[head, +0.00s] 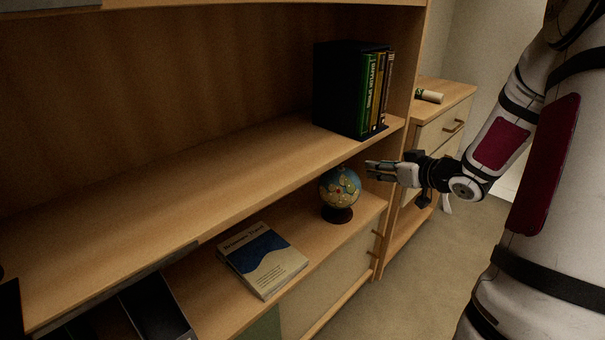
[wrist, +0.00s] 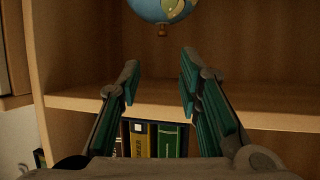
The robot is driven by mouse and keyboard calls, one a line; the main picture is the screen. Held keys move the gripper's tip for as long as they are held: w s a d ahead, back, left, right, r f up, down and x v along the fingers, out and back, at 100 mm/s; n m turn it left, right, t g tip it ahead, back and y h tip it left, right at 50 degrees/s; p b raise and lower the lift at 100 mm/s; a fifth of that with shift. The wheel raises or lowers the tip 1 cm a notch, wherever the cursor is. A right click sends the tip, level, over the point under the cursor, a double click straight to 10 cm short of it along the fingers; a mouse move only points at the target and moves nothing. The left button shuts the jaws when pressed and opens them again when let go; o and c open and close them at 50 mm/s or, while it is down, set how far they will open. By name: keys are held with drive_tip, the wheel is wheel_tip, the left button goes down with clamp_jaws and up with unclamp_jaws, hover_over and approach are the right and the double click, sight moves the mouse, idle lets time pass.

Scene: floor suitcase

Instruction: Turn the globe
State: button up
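The small globe (head: 340,188), blue with tan and green land, stands on a dark round base on the lower shelf, near its right end. In the wrist view, which looks upside down, part of the globe (wrist: 160,10) shows at the top edge, beyond the fingertips; its base is out of that view. My gripper (head: 370,170) is just right of the globe in the head view, pointing toward it, with a gap between them. In the wrist view my gripper (wrist: 159,72) has its two fingers spread apart with nothing between them.
A book (head: 262,260) lies flat on the lower shelf, left of the globe. The upper shelf board (head: 200,175) runs above and holds a dark box with upright books (head: 371,95) at its right end. A wooden drawer cabinet (head: 445,105) stands behind my arm.

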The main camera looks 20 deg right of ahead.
sight(346, 174)
drive_tip(key=b+x, duration=0.5)
drive_tip(key=x, duration=0.8)
drive_tip(key=shift+w+a+f+b, duration=0.1)
drive_tip(key=shift+w+a+b, duration=0.15)
drive_tip(key=shift+w+b, duration=0.1)
clamp_jaws()
